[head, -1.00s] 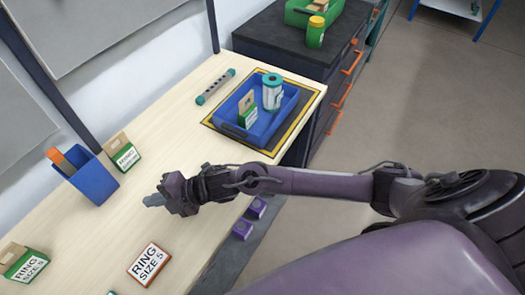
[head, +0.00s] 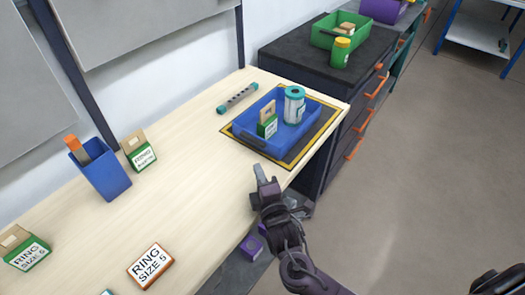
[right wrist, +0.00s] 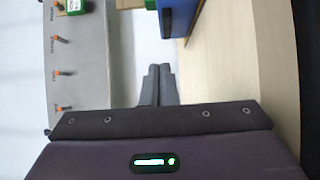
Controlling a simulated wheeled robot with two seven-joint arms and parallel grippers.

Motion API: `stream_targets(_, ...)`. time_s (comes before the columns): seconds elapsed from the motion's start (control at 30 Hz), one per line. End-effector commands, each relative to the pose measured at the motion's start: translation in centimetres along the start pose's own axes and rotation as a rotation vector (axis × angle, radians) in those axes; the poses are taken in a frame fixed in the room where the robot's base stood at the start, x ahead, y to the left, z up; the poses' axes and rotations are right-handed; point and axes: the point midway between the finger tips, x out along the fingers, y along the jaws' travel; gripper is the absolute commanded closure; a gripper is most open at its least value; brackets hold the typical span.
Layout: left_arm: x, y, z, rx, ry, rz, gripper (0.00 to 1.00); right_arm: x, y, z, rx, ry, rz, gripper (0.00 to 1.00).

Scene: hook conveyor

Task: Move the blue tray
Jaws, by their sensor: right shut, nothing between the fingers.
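The blue tray (head: 272,148) sits at the far right end of the wooden table. It holds a green and white box (head: 267,122) and a white canister with a teal lid (head: 294,106). My right gripper (head: 262,174) is shut and empty, just in front of the tray at the table's front edge, apart from it. In the right wrist view the shut fingers (right wrist: 158,84) point towards part of the blue tray (right wrist: 181,20) with its dark handle at the top. My left gripper is not in view.
A black mat with a yellow border (head: 311,143) lies under the tray. A teal-ended grey bar (head: 238,98) lies behind it. A blue bin (head: 102,176) and ring boxes stand to the left. A dark drawer cabinet (head: 285,57) with a green crate (head: 322,40) adjoins the table.

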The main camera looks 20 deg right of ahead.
Motion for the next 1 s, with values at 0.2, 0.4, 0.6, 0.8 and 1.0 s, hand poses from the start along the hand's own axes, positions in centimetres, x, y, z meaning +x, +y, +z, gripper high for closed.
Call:
stream_targets(0.2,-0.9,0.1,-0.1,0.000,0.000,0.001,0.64,4.8,0.3,-0.1,0.001,0.000,0.001,1.00)
stream_targets(0.4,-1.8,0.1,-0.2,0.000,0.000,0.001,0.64,6.5,0.1,2.1,-0.002,0.001,-0.001,1.00)
stream_targets(0.6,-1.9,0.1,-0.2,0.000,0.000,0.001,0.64,7.1,0.0,2.8,0.001,0.002,-0.001,1.00)
stream_targets(0.8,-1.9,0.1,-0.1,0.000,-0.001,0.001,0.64,7.1,-0.1,2.8,0.001,0.002,-0.001,1.00)
stream_targets(1.0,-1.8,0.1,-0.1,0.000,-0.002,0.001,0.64,7.6,-0.1,3.3,-0.001,0.001,0.000,1.00)
